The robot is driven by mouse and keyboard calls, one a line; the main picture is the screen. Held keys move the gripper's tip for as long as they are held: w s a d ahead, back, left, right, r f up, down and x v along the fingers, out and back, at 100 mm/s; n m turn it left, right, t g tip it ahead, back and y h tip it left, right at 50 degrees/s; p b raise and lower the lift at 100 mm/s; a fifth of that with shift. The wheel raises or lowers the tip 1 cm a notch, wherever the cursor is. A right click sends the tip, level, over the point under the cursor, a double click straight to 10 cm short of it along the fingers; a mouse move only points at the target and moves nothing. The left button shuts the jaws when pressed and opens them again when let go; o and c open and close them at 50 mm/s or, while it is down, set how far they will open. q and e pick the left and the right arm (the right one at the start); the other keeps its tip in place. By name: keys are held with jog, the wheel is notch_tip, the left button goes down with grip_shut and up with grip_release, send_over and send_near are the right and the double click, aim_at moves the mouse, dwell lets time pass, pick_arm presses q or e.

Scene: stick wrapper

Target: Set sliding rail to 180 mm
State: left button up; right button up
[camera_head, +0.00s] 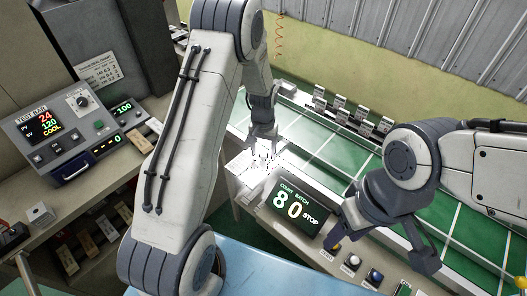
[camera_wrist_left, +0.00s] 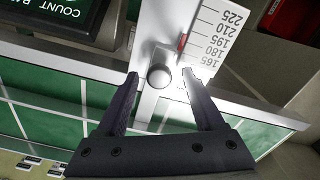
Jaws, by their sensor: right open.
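The sliding rail's printed scale (camera_wrist_left: 215,40) shows in the left wrist view, with marks from 165 to 225. A red pointer (camera_wrist_left: 182,42) lies along the scale's edge, roughly by 180 to 195; I cannot read the exact mark. A round grey knob (camera_wrist_left: 160,77) sits just below it on the pale rail. My left gripper (camera_wrist_left: 158,76) is open, its fingertips on either side of the knob with gaps showing. In the head view, my left gripper (camera_head: 263,158) points down over a glaring bright patch that hides the rail. My right gripper (camera_head: 383,252) is open and empty above the front console.
A counter display (camera_head: 296,204) reads 80 and STOP, with buttons (camera_head: 352,262) beside it. A green conveyor (camera_head: 325,150) runs behind, with several upright holders (camera_head: 340,105) at its far side. A test bar panel (camera_head: 62,125) stands on the left bench.

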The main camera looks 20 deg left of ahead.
pick_arm(q)
notch_tip(320, 180, up, 10)
jog(key=b, duration=0.3)
jog(key=shift+r, duration=0.25)
jog(key=shift+d, duration=0.1)
dwell(0.3)
jog(key=s+d+r+m+b, duration=0.2)
jog(key=s+d, duration=0.4)
jog(key=d, duration=0.2)
jog(key=s+d+m+b, duration=0.1)
jog(key=s+d+m, duration=0.2)
jog(key=s, duration=0.8)
jog(key=s+d+m+h+b, duration=0.1)
jog(key=s+d, duration=0.4)
jog(key=s, duration=0.7)
jog(key=shift+r+m+b, duration=0.35)
jog(key=shift+m+b, duration=0.1)
jog(key=shift+m, duration=0.45)
jog(key=shift+d, duration=0.15)
